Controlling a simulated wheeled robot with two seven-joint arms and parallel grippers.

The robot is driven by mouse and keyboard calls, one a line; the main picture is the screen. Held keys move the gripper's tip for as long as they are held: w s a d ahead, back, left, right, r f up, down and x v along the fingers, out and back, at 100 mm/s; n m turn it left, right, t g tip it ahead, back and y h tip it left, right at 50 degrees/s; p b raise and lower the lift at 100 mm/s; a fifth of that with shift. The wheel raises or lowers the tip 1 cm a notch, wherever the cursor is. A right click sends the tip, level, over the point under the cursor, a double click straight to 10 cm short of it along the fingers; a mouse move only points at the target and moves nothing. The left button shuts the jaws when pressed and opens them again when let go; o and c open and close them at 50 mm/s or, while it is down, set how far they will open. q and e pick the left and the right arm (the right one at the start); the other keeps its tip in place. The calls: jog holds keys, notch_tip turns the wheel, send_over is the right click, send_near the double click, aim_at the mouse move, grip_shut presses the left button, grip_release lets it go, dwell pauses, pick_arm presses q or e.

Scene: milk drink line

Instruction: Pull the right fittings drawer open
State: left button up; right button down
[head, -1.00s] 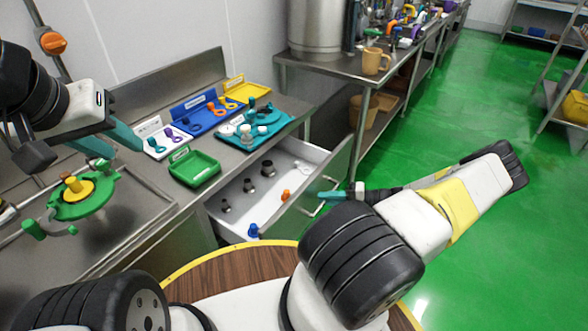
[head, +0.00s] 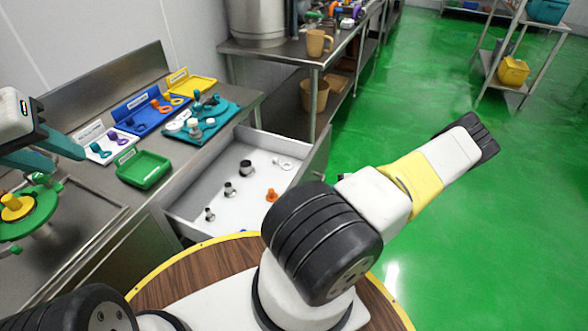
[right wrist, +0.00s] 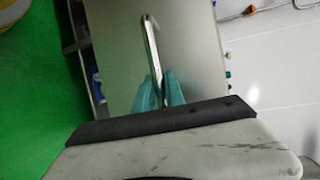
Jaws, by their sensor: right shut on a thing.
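The fittings drawer (head: 235,212) stands open under the counter, its white inside showing black-and-metal fittings, an orange fitting (head: 272,195) and a small pale ring. Its grey front (head: 317,165) is partly hidden behind my right arm in the head view. In the right wrist view, the teal fingers of my right gripper (right wrist: 160,90) are closed around the lower part of the bar handle (right wrist: 150,40) on the drawer front (right wrist: 196,60). My right fingers are hidden in the head view. My left gripper (head: 68,162) is at the left edge above the counter, with its teal fingers apart and nothing between them.
On the counter are a green tray (head: 128,181), white, blue and yellow trays, and a teal fixture (head: 222,125). A green and yellow fixture (head: 25,210) stands below my left gripper. A steel table (head: 262,50) is behind the drawer. Green floor to the right is open.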

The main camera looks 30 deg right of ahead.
jog(key=c, duration=1.4)
grip_release()
jog(key=shift+d, duration=0.1)
jog(key=v, duration=0.7)
jog(key=shift+s+d, duration=0.25)
jog(key=shift+w+r, duration=0.1)
